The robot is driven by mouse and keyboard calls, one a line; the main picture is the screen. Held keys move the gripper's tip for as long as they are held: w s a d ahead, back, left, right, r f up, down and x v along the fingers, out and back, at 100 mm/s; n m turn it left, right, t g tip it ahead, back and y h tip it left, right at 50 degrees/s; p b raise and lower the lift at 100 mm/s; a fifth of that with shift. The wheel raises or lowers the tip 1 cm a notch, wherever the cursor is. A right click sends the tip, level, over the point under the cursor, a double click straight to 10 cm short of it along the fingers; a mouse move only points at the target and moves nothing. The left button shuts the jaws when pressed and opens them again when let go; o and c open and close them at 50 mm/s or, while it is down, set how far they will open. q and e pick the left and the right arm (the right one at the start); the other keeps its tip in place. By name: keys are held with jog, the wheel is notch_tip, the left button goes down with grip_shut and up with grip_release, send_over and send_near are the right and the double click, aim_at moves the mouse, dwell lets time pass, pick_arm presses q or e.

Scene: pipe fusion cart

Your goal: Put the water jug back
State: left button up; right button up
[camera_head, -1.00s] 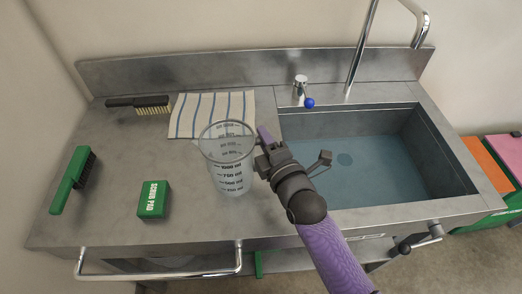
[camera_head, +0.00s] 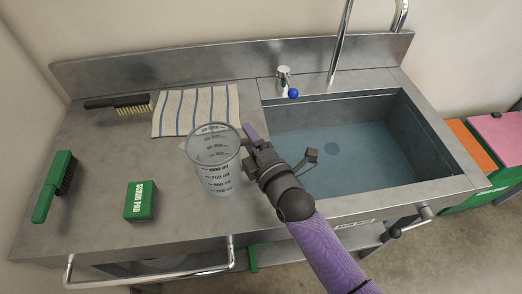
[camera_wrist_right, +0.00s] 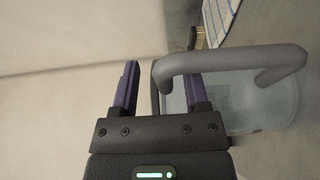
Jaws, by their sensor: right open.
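The water jug (camera_head: 217,178), clear with dark volume marks, stands upright on the steel counter, left of the sink basin. Its handle is on the right side, partly hidden by my right gripper (camera_head: 251,140). In the right wrist view the jug's grey handle (camera_wrist_right: 232,58) loops across the right finger. One end of the handle comes down between the two fingers of the gripper (camera_wrist_right: 160,80). The jaws are open, one finger on each side of that part of the handle, with a visible gap. My left gripper is not in view.
A striped cloth (camera_head: 196,108) and a black brush (camera_head: 118,104) lie behind the jug. A green scrub pad box (camera_head: 140,201) and a green brush (camera_head: 52,187) are to the left. The water-filled sink (camera_head: 345,145) with a tap (camera_head: 285,80) is right.

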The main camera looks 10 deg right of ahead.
jog(key=p+v, duration=0.1)
jog(key=v, duration=1)
jog(key=shift+s+p, duration=0.3)
jog(key=shift+p, duration=0.1)
